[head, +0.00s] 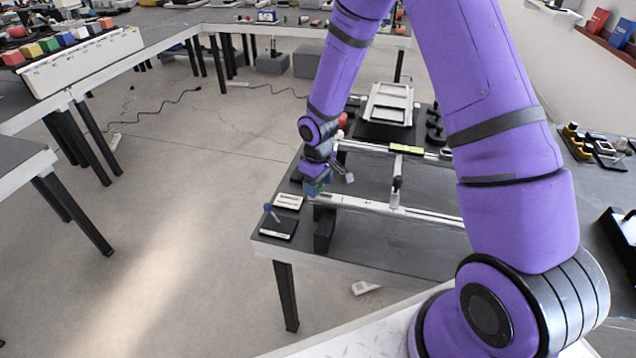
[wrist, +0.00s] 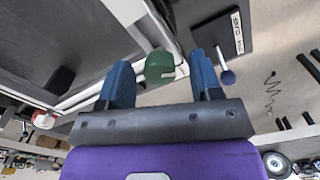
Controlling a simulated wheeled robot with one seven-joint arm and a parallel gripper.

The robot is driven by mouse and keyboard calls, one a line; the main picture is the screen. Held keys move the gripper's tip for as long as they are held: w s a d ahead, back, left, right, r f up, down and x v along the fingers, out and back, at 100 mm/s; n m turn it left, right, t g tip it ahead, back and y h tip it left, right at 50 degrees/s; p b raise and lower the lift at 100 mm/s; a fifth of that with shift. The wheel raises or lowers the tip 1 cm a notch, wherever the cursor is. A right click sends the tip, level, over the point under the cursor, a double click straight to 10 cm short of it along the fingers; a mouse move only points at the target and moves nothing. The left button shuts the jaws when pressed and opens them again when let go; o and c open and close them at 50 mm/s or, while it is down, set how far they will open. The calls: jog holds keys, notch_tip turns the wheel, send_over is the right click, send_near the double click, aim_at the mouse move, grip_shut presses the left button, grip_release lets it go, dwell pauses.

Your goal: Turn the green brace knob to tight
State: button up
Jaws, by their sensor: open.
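The green brace knob (wrist: 159,66) shows in the wrist view, with a small pale mark on its side. It sits beside the end of a white rail frame (wrist: 128,12). My gripper (wrist: 161,59) is open, with one blue finger to each side of the knob and a visible gap on both sides. In the head view my gripper (head: 316,186) is low at the near left corner of the rail frame (head: 432,216), and the green knob is hidden or too small to make out there.
A blue-topped post (head: 268,208) stands on a black plate (head: 279,228) left of my gripper; the blue top also shows in the wrist view (wrist: 228,77). A white tray (head: 388,104) lies farther back on the dark table (head: 390,250). The floor left of the table is mostly clear.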

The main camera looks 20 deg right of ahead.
jog(key=c, duration=0.9)
jog(key=shift+c, duration=0.2)
